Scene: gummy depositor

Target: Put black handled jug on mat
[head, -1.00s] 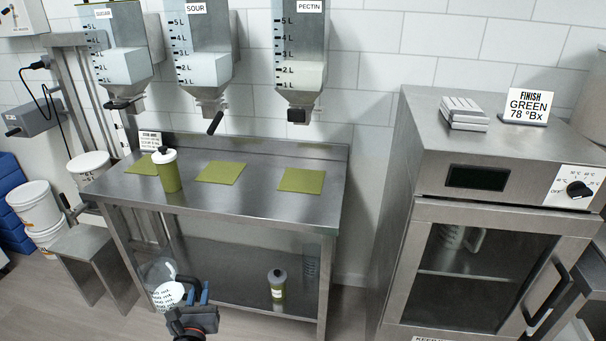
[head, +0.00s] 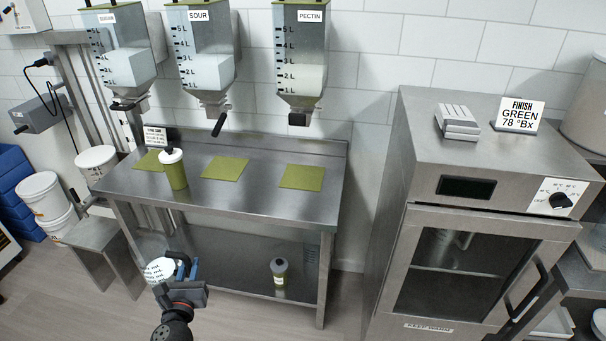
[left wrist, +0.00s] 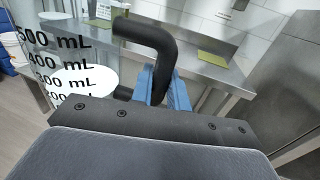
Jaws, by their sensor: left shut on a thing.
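The jug (head: 158,271) is clear with white contents and black mL marks. It is large at the left of the left wrist view (left wrist: 75,82), partly cut off. Its black handle (left wrist: 150,38) passes between the blue fingers. My left gripper (head: 187,267) is shut on this handle and holds the jug in front of the steel table, at its left front side. Three green mats lie on the tabletop: a left one (head: 149,161), a middle one (head: 226,168) and a right one (head: 302,177). My right gripper is out of view.
A green bottle with a white cap (head: 174,172) stands by the left mat. Several hoppers (head: 299,60) hang above the steel table (head: 255,199). Another bottle (head: 279,272) is on the lower shelf. A warming cabinet (head: 455,260) stands right. The middle and right mats are clear.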

